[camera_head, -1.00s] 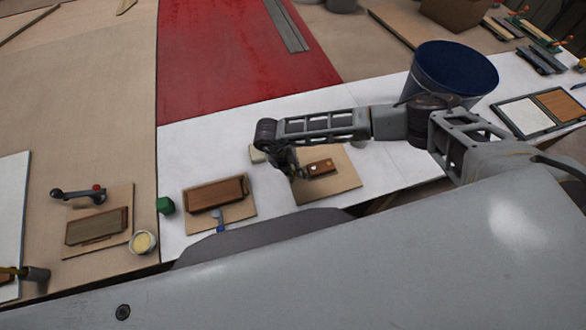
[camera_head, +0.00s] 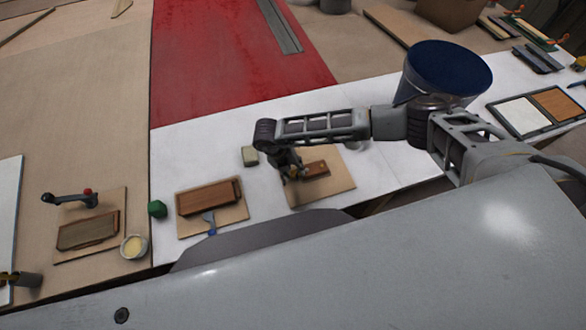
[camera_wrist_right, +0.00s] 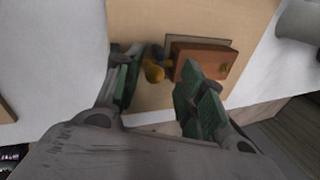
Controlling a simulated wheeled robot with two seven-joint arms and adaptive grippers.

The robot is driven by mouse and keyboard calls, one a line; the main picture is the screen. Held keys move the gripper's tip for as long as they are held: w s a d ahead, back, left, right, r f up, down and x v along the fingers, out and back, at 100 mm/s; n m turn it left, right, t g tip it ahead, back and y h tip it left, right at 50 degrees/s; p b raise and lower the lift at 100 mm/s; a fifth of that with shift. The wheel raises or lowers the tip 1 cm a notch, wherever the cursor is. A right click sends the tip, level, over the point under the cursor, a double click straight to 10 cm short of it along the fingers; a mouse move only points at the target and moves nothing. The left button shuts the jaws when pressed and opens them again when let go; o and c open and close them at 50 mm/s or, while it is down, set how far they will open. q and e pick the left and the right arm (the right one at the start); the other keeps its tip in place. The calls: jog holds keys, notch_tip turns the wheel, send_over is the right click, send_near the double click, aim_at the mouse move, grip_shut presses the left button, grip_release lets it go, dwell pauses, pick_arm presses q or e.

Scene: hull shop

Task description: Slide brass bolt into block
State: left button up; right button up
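The block (camera_head: 317,169) is a small reddish-brown wooden piece on a square tan board. It also shows in the right wrist view (camera_wrist_right: 207,58). The brass bolt (camera_wrist_right: 154,70) shows a rounded golden knob at the block's left side in the right wrist view. How far the bolt is in the block I cannot tell. My right gripper (camera_head: 296,172) is low over the board at the block's left end. In the right wrist view its green-padded fingers (camera_wrist_right: 158,80) stand apart, one on each side of the knob, with gaps visible. My left gripper is not in view.
A larger brown wooden block (camera_head: 208,197) on a board, a pale small block (camera_head: 249,156) and a green piece (camera_head: 157,209) stand to the left. A blue bucket (camera_head: 447,72) stands beyond my right arm.

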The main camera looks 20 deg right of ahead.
jog(key=v, duration=1.2)
dwell(0.4)
jog(key=shift+s, duration=0.1)
dwell(0.4)
